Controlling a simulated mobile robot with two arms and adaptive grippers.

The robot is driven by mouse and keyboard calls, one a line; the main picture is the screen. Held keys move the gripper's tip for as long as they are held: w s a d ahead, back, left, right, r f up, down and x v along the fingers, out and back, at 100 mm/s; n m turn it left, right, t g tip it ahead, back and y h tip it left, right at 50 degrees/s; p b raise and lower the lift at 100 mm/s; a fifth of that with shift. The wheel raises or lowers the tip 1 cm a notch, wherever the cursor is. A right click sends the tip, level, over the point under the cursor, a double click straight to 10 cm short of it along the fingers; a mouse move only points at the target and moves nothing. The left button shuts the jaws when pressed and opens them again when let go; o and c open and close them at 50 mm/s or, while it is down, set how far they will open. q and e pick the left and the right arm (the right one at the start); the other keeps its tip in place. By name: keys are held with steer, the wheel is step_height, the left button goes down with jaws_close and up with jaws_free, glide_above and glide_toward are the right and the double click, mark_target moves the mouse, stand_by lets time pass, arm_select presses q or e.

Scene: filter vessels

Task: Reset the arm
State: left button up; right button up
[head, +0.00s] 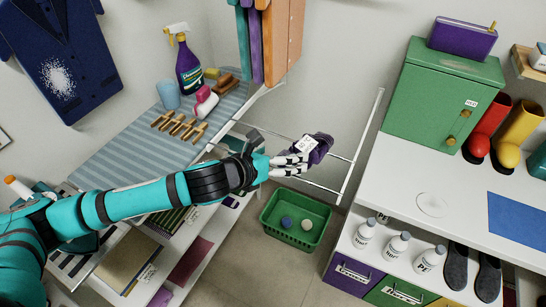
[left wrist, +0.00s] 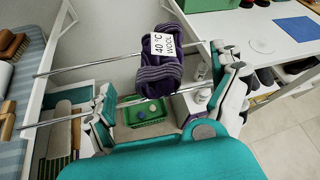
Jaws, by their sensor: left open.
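My left arm reaches across the head view from the left, and its gripper (head: 292,163) is open at the drying rails. In the left wrist view the two fingers stand wide apart at the left and right, with no object shut between them. A dark purple striped woollen item (head: 320,150) with a white tag hangs on a rail just beyond the fingertips. It also shows in the left wrist view (left wrist: 163,80), where the tag reads "40 °C WOOL". I cannot tell whether a finger touches it. My right gripper is not in view.
A green basket (head: 297,219) with two balls stands on the floor below the rails (head: 362,150). A striped ironing surface (head: 130,150) with pegs, bottle and brushes is left. A white counter (head: 400,180) with a green cabinet (head: 440,95) and boots is right.

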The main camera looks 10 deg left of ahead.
arm_select(q)
steer(key=s+d+f+n, duration=0.1)
steer(key=s+n, duration=0.5)
steer(key=n, duration=0.3)
steer(key=s+a+f+n+g+y, duration=0.35)
steer(key=s+a+f+n, duration=0.4)
steer(key=s+n, duration=0.5)
steer(key=s+a+f+n+g+y, duration=0.35)
steer(key=s+a+f+n, duration=0.45)
steer(key=n, duration=0.8)
step_height(320, 180, down, 25)
steer(key=s+g, duration=0.1)
steer(key=s, duration=0.1)
steer(key=s+a+f+g, duration=0.1)
steer(key=s+a+f, duration=0.1)
steer(key=s+f, duration=1.4)
steer(key=shift+s+a+m+g, duration=0.25)
steer(key=shift+a+m+g, duration=0.05)
steer(key=shift+a+m, duration=0.1)
